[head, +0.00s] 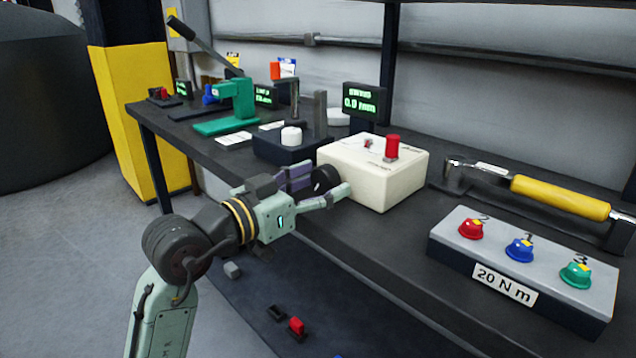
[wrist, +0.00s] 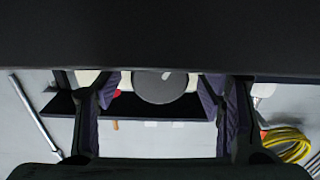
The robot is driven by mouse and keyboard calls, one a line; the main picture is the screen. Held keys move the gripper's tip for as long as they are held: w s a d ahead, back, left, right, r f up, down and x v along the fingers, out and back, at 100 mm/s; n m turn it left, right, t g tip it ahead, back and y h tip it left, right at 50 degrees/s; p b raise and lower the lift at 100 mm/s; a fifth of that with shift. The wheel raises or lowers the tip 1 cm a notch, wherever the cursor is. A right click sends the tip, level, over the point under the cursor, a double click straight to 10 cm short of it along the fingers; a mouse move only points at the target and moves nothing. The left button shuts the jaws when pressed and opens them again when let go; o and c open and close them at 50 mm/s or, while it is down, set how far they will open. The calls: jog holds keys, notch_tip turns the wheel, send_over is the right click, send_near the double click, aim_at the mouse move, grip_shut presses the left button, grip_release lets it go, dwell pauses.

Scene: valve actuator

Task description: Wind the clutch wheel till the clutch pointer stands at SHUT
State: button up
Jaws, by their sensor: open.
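The cream box (head: 372,178) stands at the bench's front edge. A dark round wheel (head: 322,180) sits on its front face; I take it for the clutch wheel. In the wrist view it is a grey disc (wrist: 160,92) with a pale mark at its upper edge. My gripper (head: 324,188) is open, its fingers on either side of the wheel. In the wrist view my gripper (wrist: 160,84) shows a gap between each finger and the disc. A small red marker (head: 368,144), perhaps the pointer, is on the box top; its lettering is unreadable. A red cylinder (head: 392,147) stands beside it.
A dark block with a white knob (head: 291,136) stands left of the box. Behind is a display (head: 364,101) reading about 0.0 mm. Small parts (head: 297,325) show below the bench edge.

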jog(key=shift+c, duration=0.5)
jog(key=c, duration=1.1)
jog(key=shift+f+m+b, duration=0.1)
jog(key=shift+m+b, duration=0.2)
jog(key=shift+b, duration=0.2)
jog(key=shift+f+m+b, duration=0.1)
jog(key=shift+m+b, duration=0.8)
jog(key=shift+b, duration=0.15)
jog(key=shift+r+m+b, duration=0.2)
jog(key=shift+m+b, duration=1.2)
jog(key=shift+m, duration=0.3)
